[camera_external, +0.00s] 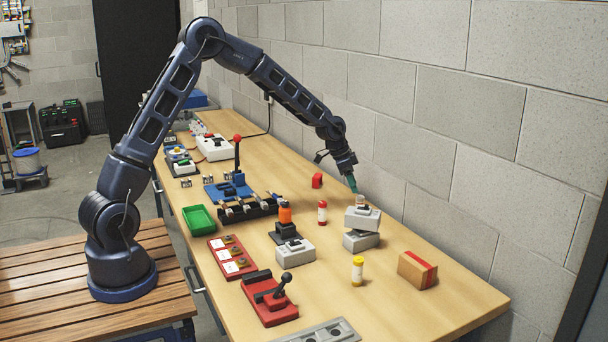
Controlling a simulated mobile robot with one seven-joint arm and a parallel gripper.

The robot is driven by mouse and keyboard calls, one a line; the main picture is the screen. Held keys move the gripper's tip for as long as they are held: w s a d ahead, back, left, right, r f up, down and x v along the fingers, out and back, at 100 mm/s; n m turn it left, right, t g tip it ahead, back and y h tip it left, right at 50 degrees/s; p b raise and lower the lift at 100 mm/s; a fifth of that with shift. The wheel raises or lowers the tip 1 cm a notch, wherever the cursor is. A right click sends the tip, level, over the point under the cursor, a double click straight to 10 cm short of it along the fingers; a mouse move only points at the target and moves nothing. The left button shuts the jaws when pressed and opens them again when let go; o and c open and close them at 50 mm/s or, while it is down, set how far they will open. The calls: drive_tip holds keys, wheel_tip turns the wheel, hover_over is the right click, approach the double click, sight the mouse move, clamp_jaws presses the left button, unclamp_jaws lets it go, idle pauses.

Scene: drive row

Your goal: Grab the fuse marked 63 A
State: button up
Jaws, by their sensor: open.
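Two small cylinders that look like fuses stand upright on the bench: one white with red ends (322,212), and one pale with a yellow top (357,271) nearer the front. Their markings are too small to read, so I cannot tell which is 63 A. My gripper (354,186) is open, pointing down just above a small pale piece (361,200) on top of two stacked grey boxes (361,240). Whether the fingers surround that piece is not clear. Both cylinders stand apart from the gripper.
The wooden bench (440,292) runs along a block wall. A cardboard box with red tape (417,269) is at right. An orange-topped beacon (285,214), a grey switch box (295,252), a red lever unit (270,302) and a green tray (200,219) stand left.

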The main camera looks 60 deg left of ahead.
sight(357, 196)
drive_tip(key=x, duration=0.5)
drive_tip(key=shift+d+f, duration=0.1)
drive_tip(key=shift+f, duration=0.2)
drive_tip(key=shift+s+x, duration=0.2)
drive_tip(key=shift+x, duration=2.35)
drive_tip(key=shift+d, duration=0.1)
drive_tip(key=c, duration=1.1)
